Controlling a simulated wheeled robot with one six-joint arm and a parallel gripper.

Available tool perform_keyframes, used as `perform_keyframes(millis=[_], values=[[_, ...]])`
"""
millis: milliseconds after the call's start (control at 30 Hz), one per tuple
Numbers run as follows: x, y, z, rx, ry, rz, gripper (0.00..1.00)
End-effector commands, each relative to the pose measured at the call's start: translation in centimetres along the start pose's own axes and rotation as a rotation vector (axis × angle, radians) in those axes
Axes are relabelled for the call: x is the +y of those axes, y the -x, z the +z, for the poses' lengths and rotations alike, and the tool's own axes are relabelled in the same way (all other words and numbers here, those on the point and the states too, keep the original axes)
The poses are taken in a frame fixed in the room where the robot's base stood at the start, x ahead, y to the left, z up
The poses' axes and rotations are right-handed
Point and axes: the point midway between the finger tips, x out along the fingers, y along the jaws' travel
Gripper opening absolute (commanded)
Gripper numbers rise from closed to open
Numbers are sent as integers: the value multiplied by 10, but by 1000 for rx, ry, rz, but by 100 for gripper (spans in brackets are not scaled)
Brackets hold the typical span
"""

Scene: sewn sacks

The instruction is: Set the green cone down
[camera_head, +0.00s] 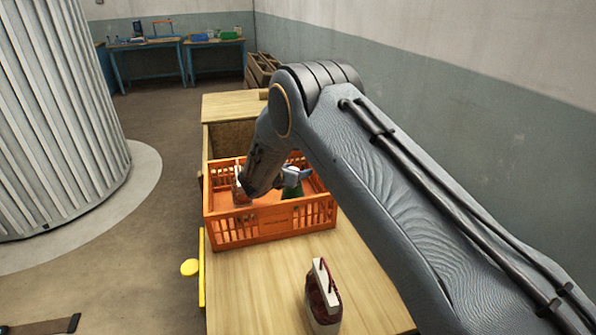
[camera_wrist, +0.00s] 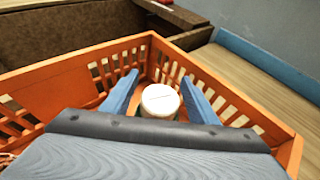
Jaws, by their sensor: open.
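The green cone (camera_head: 292,191) is inside the orange crate (camera_head: 268,222), partly hidden by my gripper (camera_head: 297,174). In the wrist view my gripper (camera_wrist: 159,80) is open, with one blue finger on each side of a round white top (camera_wrist: 160,100). This looks like the top of the cone; its lower part is mostly hidden. The fingers appear apart from it. The crate's slotted walls (camera_wrist: 70,74) surround it.
The crate stands on a wooden bench (camera_head: 250,285). Another item (camera_head: 240,186) is in the crate's left part, partly hidden. A dark red sack with a white top (camera_head: 322,294) stands on the bench in front. Bench space left of that sack is clear.

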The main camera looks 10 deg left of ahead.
Motion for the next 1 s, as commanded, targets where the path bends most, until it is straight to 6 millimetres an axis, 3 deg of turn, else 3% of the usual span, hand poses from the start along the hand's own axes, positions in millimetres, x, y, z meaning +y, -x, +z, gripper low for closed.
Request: perform_keyframes(millis=[600,1000], values=[[1,106,1,0,0,2,54],[0,121,1,0,0,0,54]])
